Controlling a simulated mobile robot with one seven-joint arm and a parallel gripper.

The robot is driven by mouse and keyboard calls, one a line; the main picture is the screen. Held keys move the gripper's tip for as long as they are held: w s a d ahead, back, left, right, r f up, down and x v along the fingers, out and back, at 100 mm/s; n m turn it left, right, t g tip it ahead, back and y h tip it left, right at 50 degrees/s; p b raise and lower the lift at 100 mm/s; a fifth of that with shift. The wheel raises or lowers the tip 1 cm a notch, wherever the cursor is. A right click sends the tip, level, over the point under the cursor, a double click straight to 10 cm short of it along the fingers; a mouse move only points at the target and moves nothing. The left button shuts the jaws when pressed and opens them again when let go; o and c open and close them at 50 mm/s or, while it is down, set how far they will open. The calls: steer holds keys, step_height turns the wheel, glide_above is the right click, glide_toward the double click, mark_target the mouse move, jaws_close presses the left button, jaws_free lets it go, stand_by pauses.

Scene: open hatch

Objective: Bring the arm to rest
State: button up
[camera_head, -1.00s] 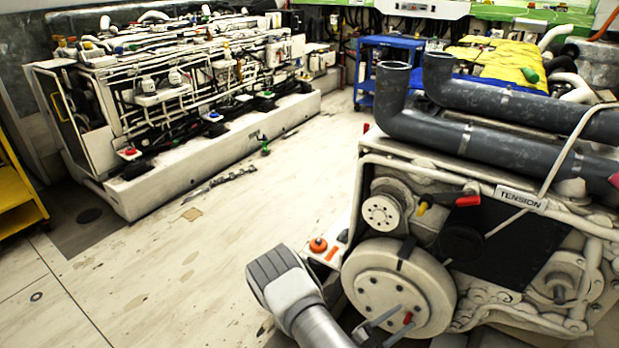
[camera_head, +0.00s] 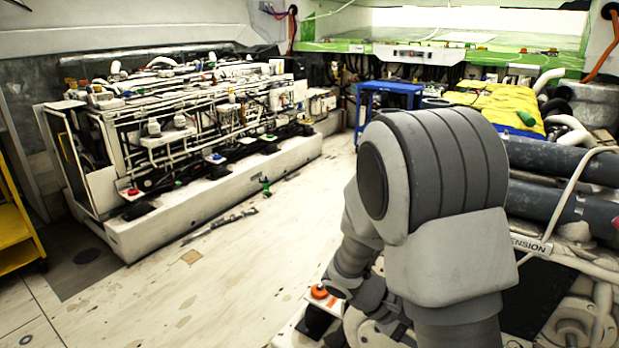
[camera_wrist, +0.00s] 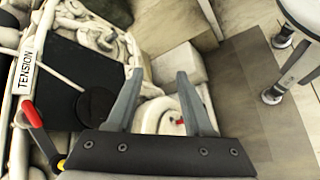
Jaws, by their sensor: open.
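My gripper (camera_wrist: 151,98) shows in the wrist view with its two grey fingers apart and nothing between them. It points over the end of the white machine with the TENSION label (camera_wrist: 24,71). A lever with a red grip (camera_wrist: 34,117) is left of the fingers. In the head view my grey arm rises in front of the same machine (camera_head: 567,268) and hides much of it. My gripper is not visible in the head view.
A long white engine block (camera_head: 200,190) with pipes stands at the back left. A blue cart (camera_head: 388,88) stands at the back. Yellow steps (camera_head: 15,220) are at the left edge. The floor (camera_head: 190,290) between is mostly clear. A stool-like object (camera_wrist: 300,50) stands at right in the wrist view.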

steer(key=s+a+r+m+t+y, duration=0.35)
steer(key=s+a+r+y, duration=0.2)
steer(key=r, duration=0.25)
steer(key=s+a+r+m+t+y, duration=0.2)
steer(key=s+a+r+t+y, duration=0.3)
steer(key=r, duration=0.4)
step_height(320, 180, up, 19)
steer(key=s+p, duration=0.1)
steer(key=p, duration=1.8)
steer(key=shift+d, duration=0.45)
steer(key=shift+d+g, duration=0.1)
steer(key=shift+g, duration=0.15)
